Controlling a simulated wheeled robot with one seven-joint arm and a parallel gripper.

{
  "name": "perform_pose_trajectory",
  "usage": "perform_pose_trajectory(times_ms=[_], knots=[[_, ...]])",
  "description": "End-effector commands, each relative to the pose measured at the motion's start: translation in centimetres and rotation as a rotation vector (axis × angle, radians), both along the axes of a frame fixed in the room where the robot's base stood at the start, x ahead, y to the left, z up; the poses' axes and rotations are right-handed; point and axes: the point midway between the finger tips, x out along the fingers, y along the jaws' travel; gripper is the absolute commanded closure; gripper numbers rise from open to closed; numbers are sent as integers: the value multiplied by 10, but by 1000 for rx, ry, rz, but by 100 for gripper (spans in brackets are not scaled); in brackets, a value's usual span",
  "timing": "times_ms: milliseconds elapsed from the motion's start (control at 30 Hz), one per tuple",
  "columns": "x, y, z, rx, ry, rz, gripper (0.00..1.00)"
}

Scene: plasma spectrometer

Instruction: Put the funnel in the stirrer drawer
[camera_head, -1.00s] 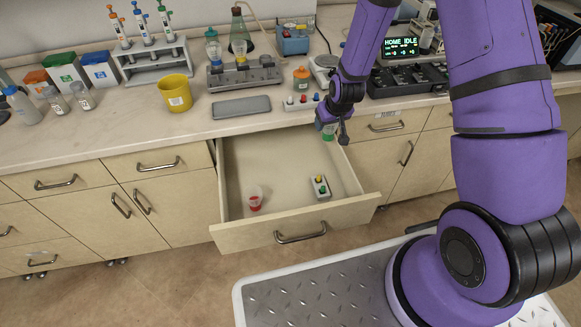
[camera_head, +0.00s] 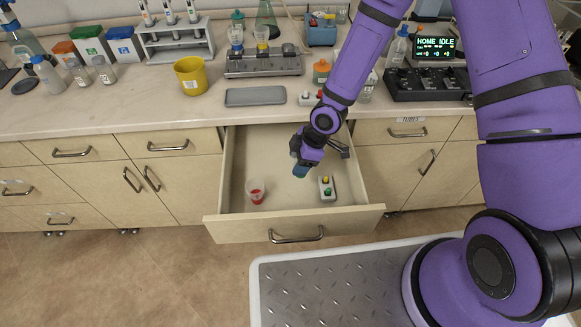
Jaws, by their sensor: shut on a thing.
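The open drawer (camera_head: 294,231) under the counter is pulled well out. My gripper (camera_head: 302,167) is over the inside of this drawer, pointing down. It is shut on a small teal thing (camera_head: 299,172), seemingly the funnel, whose shape is mostly hidden by the gripper. The held thing appears to be above the drawer floor, but its exact height is hard to tell. No other funnel stands out in view.
A grey stirrer with several positions (camera_head: 262,66) stands on the counter above.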

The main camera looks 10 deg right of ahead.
Motion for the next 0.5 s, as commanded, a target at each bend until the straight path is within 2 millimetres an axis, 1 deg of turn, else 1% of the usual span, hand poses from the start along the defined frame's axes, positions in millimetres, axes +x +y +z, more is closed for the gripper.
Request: perform_pose_trajectory(times_ms=[33, 100, 267, 367, 500], knots=[[-7, 9, -1, 2, 2, 76, 67], [-13, 18, 0, 3, 0, 165, 66], [-21, 27, -3, 0, 1, 264, 66], [-23, 29, -15, -2, 3, 279, 66], [-23, 29, -40, -2, 3, 279, 66]])
